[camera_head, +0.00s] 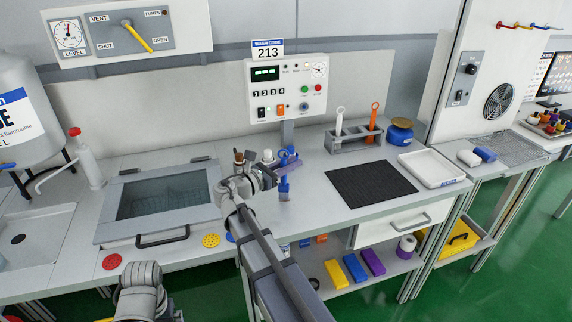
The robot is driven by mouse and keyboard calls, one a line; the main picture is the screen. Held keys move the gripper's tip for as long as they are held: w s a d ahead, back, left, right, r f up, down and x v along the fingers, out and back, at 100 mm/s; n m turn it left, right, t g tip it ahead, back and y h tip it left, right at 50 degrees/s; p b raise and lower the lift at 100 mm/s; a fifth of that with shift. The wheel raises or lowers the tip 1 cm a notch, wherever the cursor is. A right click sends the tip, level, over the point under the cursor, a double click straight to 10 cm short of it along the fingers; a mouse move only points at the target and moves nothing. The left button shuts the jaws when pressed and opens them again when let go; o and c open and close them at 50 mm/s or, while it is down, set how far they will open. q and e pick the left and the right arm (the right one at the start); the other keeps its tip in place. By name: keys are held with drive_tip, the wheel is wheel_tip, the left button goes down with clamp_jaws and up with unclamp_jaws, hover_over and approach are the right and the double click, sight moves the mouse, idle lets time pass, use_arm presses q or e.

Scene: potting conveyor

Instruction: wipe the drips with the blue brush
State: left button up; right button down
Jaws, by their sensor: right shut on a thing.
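My right gripper (281,172) is at the middle of the counter, below the control panel, and is shut on the blue brush (284,187). The brush hangs roughly upright with its lower end close to the counter; I cannot tell whether it touches. My right arm and wrist hide the counter in front of it. I cannot make out any drips on the counter. A grey rack (354,141) to the right holds a white-handled brush (339,121) and an orange-handled brush (373,117). Part of my left arm shows at the bottom left, but its gripper is not visible.
A lidded glass-topped basin (165,195) lies left of my right gripper. A small brown-topped bottle (239,158) stands just behind my right wrist.

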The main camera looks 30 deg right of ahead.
drive_tip(key=shift+s+d, duration=0.25)
drive_tip(key=shift+d, duration=0.85)
wheel_tip(320, 180, up, 6)
drive_tip(key=p, duration=0.6)
wheel_tip(320, 180, up, 3)
drive_tip(key=p, duration=0.3)
